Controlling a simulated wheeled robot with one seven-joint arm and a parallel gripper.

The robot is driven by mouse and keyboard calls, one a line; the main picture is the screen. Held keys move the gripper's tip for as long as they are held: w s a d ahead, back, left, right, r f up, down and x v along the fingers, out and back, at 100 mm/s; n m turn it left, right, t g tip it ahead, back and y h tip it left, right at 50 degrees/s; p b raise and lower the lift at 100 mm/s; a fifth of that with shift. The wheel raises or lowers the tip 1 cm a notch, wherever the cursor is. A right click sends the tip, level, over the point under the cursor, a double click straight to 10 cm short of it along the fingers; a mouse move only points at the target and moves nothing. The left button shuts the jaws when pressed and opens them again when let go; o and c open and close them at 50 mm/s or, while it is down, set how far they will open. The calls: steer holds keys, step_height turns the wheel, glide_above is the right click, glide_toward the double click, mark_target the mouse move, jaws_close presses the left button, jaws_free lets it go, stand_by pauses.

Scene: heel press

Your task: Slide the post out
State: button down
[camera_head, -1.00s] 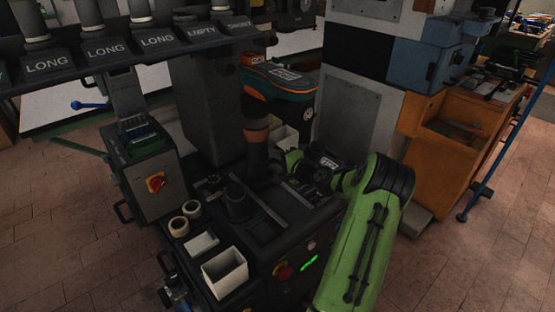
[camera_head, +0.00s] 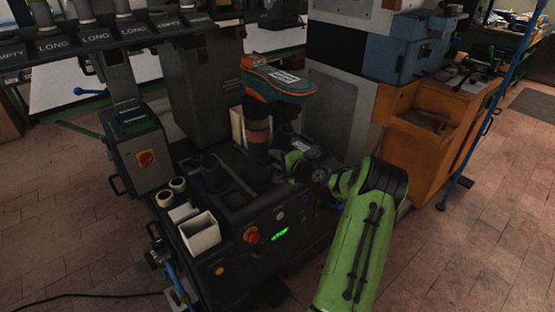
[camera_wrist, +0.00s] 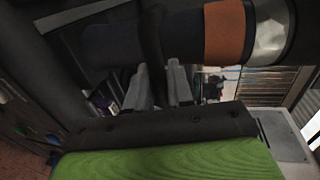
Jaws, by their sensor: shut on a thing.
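The post (camera_head: 257,150) is dark and upright with an orange-brown band. A teal shoe (camera_head: 280,84) with orange trim sits on top of it. The post stands over the right side of the machine's dark top (camera_head: 235,200); whether its foot touches the top I cannot tell. In the wrist view the post (camera_wrist: 228,32) lies across the top of the picture, with the orange band and a silver ring. My gripper (camera_wrist: 165,82) reaches the dark part beside the band and is shut on the post. In the head view my gripper (camera_head: 277,150) comes from the right; its fingertips are mostly hidden.
A white bin (camera_head: 200,233), white rolls (camera_head: 170,192) and a red knob (camera_head: 252,236) are at the machine's front. A labelled rack (camera_head: 110,38) hangs at upper left. An orange cabinet (camera_head: 425,120) stands right. Floor at lower right is clear.

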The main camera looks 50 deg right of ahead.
steer(key=shift+s+f, duration=0.15)
steer(key=shift+f, duration=0.1)
steer(key=c, duration=1.3)
jaws_free()
steer(key=shift+o, duration=0.6)
steer(key=shift+s+r, duration=0.1)
steer(key=shift+r, duration=0.1)
steer(key=p+v, duration=0.2)
steer(key=v, duration=1.3)
steer(key=shift+s+a+p, duration=0.15)
steer(key=shift+s+p, duration=0.15)
steer(key=shift+s, duration=0.05)
steer(key=shift+r, duration=0.15)
